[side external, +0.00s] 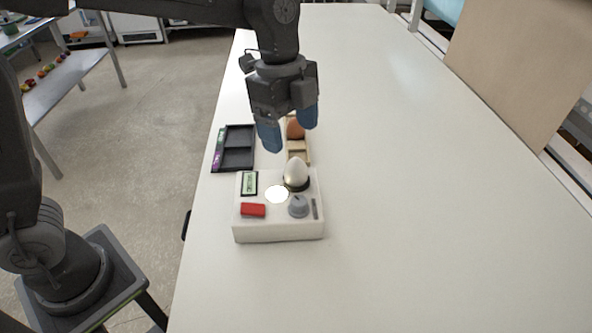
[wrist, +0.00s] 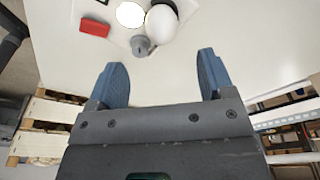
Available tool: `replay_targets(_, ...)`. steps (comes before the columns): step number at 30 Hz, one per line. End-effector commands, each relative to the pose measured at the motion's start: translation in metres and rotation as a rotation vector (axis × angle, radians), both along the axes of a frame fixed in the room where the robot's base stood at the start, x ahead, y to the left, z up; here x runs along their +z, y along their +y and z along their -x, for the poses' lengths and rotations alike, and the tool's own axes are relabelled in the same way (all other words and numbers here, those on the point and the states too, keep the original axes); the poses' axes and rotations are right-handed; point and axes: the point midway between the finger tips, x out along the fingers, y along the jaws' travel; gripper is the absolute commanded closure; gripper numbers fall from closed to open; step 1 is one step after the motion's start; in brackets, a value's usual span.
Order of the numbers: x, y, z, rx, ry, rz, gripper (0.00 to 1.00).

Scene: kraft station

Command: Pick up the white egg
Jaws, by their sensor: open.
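The white egg (side external: 295,171) stands upright in a dark round holder on a white box (side external: 277,229) in the side view. In the wrist view the egg (wrist: 161,23) shows near the top, with the dark holder behind it. My gripper (side external: 287,130) is open and empty, with blue fingers pointing down. In the side view it hangs above and behind the egg, apart from it. In the wrist view the gripper fingers (wrist: 158,78) are spread, and the egg lies beyond their tips.
The box also carries a red block (side external: 252,210), a grey knob (side external: 298,207), a white disc (side external: 276,194) and a small display (side external: 249,183). Behind it are a black tray (side external: 254,148) and a wooden holder (side external: 298,157) with a brown egg (side external: 295,128). The table's right side is clear.

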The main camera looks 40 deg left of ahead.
Motion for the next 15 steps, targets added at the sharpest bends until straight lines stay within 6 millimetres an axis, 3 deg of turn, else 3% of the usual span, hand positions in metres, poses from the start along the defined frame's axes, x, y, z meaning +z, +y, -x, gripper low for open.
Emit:
replay_targets(3, -0.016, -0.003, 0.0, 0.0, 0.003, -0.001, 0.25)
replay_targets(10, -0.032, -0.004, 0.0, 0.001, 0.001, -0.001, 0.25)
replay_targets(15, -0.058, -0.007, -0.002, 0.001, 0.003, -0.002, 0.25)
